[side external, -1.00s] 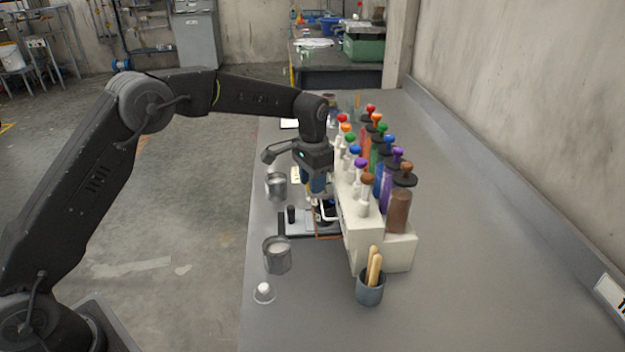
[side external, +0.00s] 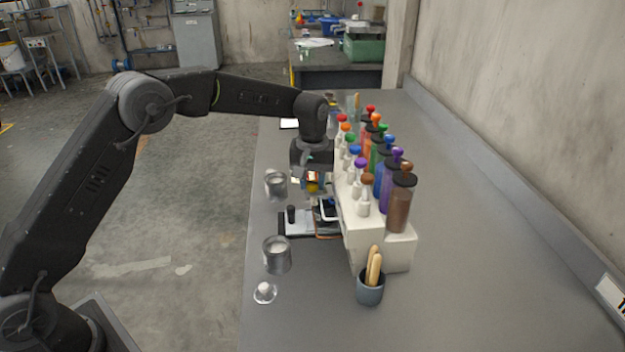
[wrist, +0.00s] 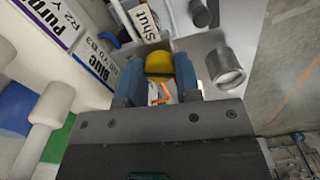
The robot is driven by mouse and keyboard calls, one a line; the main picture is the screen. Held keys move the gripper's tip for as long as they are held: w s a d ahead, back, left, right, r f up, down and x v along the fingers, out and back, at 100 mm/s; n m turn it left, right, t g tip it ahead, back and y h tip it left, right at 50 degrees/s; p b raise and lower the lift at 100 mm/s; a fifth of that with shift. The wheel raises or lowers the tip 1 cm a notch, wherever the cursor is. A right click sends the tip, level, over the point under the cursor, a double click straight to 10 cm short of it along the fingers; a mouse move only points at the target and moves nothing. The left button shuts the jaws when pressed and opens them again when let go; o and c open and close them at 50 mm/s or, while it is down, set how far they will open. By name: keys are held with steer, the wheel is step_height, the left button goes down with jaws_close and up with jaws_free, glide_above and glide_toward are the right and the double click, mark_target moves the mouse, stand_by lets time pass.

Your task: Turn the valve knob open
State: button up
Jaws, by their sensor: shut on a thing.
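A rounded yellow knob (wrist: 158,65), which looks like the valve knob, sits between the blue fingers of my gripper (wrist: 159,82) in the wrist view. The fingers are shut on it from both sides. A thin orange piece shows just below it. The valve body is mostly hidden.
Colored paint bottles (side external: 400,205) stand in the rack. Metal cups (side external: 277,254) stand along the left bench edge. A grey pot (side external: 370,289) holds wooden sticks. A flat scale-like device (side external: 297,222) lies below my gripper.

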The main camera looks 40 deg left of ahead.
mark_target(312, 183)
steer(key=shift+n, duration=2.2)
steer(key=o, duration=0.9)
steer(key=shift+o, duration=0.2)
steer(key=shift+r, duration=0.15)
step_height(312, 183, up, 14)
steer(key=shift+f, duration=0.2)
steer(key=shift+s+r, duration=0.1)
